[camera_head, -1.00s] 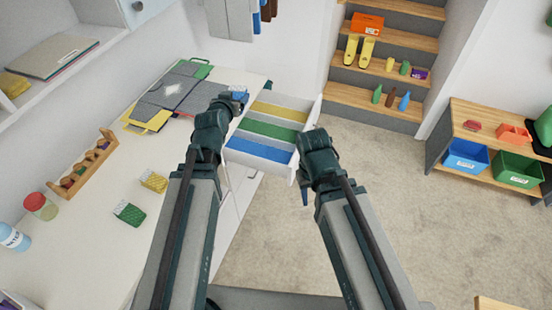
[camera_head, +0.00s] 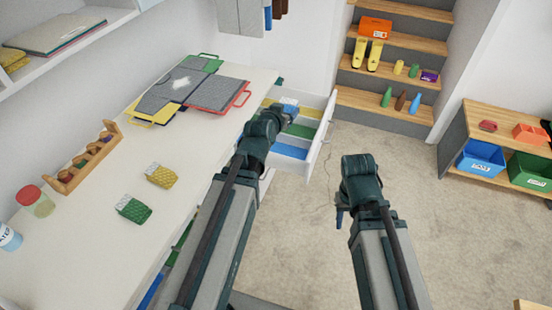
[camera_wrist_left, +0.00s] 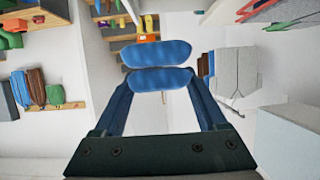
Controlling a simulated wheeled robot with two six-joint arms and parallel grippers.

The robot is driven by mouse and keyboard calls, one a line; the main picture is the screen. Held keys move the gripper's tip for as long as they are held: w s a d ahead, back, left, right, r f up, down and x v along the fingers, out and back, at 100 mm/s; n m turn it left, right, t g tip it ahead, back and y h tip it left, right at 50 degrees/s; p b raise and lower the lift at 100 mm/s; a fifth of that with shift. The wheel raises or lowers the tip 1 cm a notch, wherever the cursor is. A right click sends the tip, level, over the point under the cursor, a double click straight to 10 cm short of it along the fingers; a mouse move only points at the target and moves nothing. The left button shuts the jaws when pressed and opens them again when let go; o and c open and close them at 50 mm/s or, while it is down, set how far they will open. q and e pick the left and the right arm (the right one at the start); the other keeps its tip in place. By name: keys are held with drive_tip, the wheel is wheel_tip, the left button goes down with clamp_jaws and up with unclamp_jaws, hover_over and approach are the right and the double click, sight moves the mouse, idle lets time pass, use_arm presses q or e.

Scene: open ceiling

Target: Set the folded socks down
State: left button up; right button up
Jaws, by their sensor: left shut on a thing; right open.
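A blue folded pair of socks (camera_head: 289,101) is held by my left gripper (camera_head: 287,110), over the far part of the open drawer (camera_head: 325,130). The drawer has yellow, green and blue strips. In the left wrist view the socks (camera_wrist_left: 157,65) show as two blue rounded layers between the shut fingers. I cannot tell how high they are above the drawer. A yellow folded pair (camera_head: 161,175) and a green folded pair (camera_head: 134,209) lie on the white counter. My right gripper (camera_head: 340,216) is open and empty, right of the drawer over the floor.
Grey folded items with coloured edges (camera_head: 215,92) lie at the counter's back. A wooden rack (camera_head: 85,160), a red-lidded jar (camera_head: 36,202) and a bottle (camera_head: 8,237) stand at left. Wooden steps (camera_head: 385,100) and a bin shelf (camera_head: 505,125) are beyond clear carpet.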

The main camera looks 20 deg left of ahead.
use_arm(q)
drive_tip(key=w+f+b, duration=0.3)
drive_tip(key=f+b, duration=0.5)
drive_tip(key=f, duration=0.1)
drive_tip(key=w+a+f+b, duration=0.1)
drive_tip(key=w+f+b, duration=0.3)
drive_tip(key=f+b, duration=0.5)
drive_tip(key=w+f+b, duration=0.3)
drive_tip(key=f+b, duration=0.6)
drive_tip(key=f, duration=0.1)
drive_tip(key=shift+w+a, duration=0.35)
drive_tip(key=shift+a, duration=0.05)
drive_tip(key=shift+r, duration=0.15)
